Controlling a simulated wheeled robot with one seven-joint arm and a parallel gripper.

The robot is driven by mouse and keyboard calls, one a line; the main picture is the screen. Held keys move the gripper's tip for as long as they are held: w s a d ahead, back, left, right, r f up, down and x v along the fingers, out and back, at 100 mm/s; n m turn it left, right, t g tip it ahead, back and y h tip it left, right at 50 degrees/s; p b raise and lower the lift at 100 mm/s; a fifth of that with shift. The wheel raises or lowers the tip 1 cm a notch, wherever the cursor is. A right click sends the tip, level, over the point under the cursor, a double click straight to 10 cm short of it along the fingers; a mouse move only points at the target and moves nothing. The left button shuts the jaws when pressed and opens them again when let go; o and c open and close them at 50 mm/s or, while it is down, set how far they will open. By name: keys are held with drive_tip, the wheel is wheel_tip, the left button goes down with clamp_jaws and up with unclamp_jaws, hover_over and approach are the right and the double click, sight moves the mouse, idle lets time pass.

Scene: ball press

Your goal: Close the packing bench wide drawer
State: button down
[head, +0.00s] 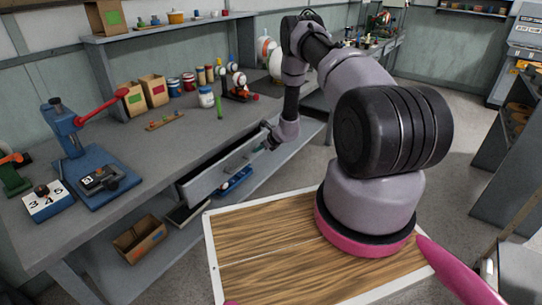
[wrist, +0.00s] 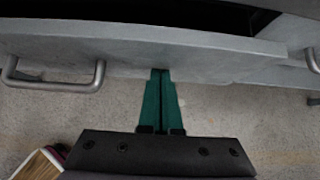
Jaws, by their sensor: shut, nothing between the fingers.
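The packing bench's wide drawer (head: 222,172) is pulled out part way, its grey front standing out from the bench. In the wrist view the drawer front (wrist: 215,62) runs across the picture, with a dark opening behind its top edge. A bar handle (wrist: 55,84) shows at the left of that front. My gripper (head: 268,145) is at the right end of the drawer front in the head view. Its green fingers (wrist: 160,74) are shut and empty, with their tips at the front face to the right of the handle. I cannot tell whether they touch it.
The grey bench top (head: 150,150) carries a blue press with a red lever (head: 70,130), boxes and jars. A cardboard box (head: 140,238) sits on the shelf below, and a blue tray (head: 235,181) lies under the drawer. Open floor lies to the right.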

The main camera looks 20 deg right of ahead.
drive_tip(key=w+a, duration=0.1)
drive_tip(key=w, duration=0.1)
drive_tip(key=w+a, duration=0.2)
drive_tip(key=shift+w+a, duration=0.2)
drive_tip(key=shift+w, duration=0.1)
drive_tip(key=shift+w+a+r, duration=0.15)
drive_tip(key=shift+w, duration=0.05)
